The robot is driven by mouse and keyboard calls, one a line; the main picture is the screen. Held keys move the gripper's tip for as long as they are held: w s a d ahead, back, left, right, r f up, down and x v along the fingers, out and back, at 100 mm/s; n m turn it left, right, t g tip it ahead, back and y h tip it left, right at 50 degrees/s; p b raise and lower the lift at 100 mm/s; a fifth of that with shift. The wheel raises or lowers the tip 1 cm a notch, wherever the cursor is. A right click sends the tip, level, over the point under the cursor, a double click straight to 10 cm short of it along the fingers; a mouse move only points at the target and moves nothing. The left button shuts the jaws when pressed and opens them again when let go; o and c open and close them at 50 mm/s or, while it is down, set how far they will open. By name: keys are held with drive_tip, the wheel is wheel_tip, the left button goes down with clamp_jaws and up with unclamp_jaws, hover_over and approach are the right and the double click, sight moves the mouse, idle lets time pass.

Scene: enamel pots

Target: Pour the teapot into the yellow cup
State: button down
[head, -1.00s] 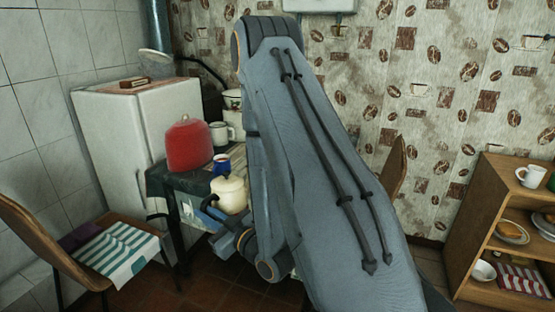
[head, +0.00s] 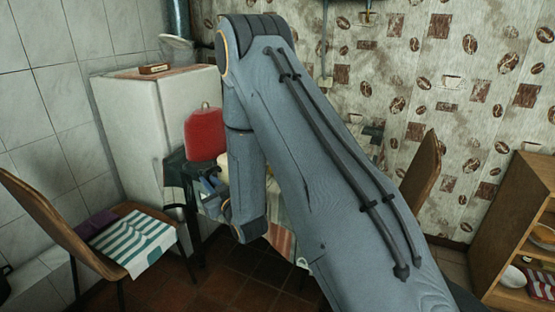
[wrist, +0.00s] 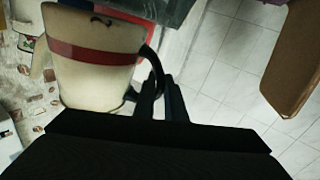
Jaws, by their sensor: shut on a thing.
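My gripper (wrist: 160,95) is shut on the dark handle of a cream teapot (wrist: 95,65) with a red band in the wrist view. In the head view my gripper (head: 210,188) is beside the dark table, partly covered by my arm. There the teapot is almost wholly hidden, with only a small cream patch showing beside my arm. I cannot make out the yellow cup in either view.
A red rounded object (head: 204,135) stands on the dark table (head: 175,168) beside the white fridge (head: 155,125). A chair (head: 130,225) with a striped cloth is at left, another chair (head: 424,185) at right. A wooden shelf (head: 515,220) stands far right.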

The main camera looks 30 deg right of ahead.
sight(221, 161)
drive_tip(key=shift+w+a, duration=0.2)
drive_tip(key=shift+w, duration=0.15)
drive_tip(key=shift+r, duration=0.1)
drive_tip(key=shift+w+d+r+m+p, duration=0.1)
drive_tip(key=shift+d+r+m+p, duration=0.4)
drive_tip(key=shift+r+m+p, duration=0.3)
drive_tip(key=shift+d+r+m+p, duration=0.45)
drive_tip(key=shift+r+m, duration=0.15)
drive_tip(key=shift+r, duration=0.3)
drive_tip(key=shift+w+d+r+m+p, duration=0.25)
drive_tip(key=shift+d+r+m+p, duration=0.75)
drive_tip(key=shift+r, duration=0.2)
drive_tip(key=shift+w+d+r+m+p, duration=0.1)
drive_tip(key=shift+d+r+m+p, duration=0.35)
drive_tip(key=shift+r, duration=0.2)
drive_tip(key=shift+d+r+m+p, duration=0.25)
drive_tip(key=shift+d+r+p, duration=0.15)
drive_tip(key=shift+r, duration=0.1)
drive_tip(key=shift+w+d+r+m+p, duration=0.15)
drive_tip(key=shift+d+r+m+p, duration=0.15)
drive_tip(key=shift+d+r, duration=0.25)
drive_tip(key=shift+w+d+r+m+p, duration=0.15)
drive_tip(key=shift+d+r+m+p, duration=0.4)
drive_tip(key=shift+r, duration=0.2)
drive_tip(key=shift+w+d+r+m+p, duration=0.1)
drive_tip(key=shift+d+r+m+p, duration=0.4)
drive_tip(key=shift+r, duration=0.2)
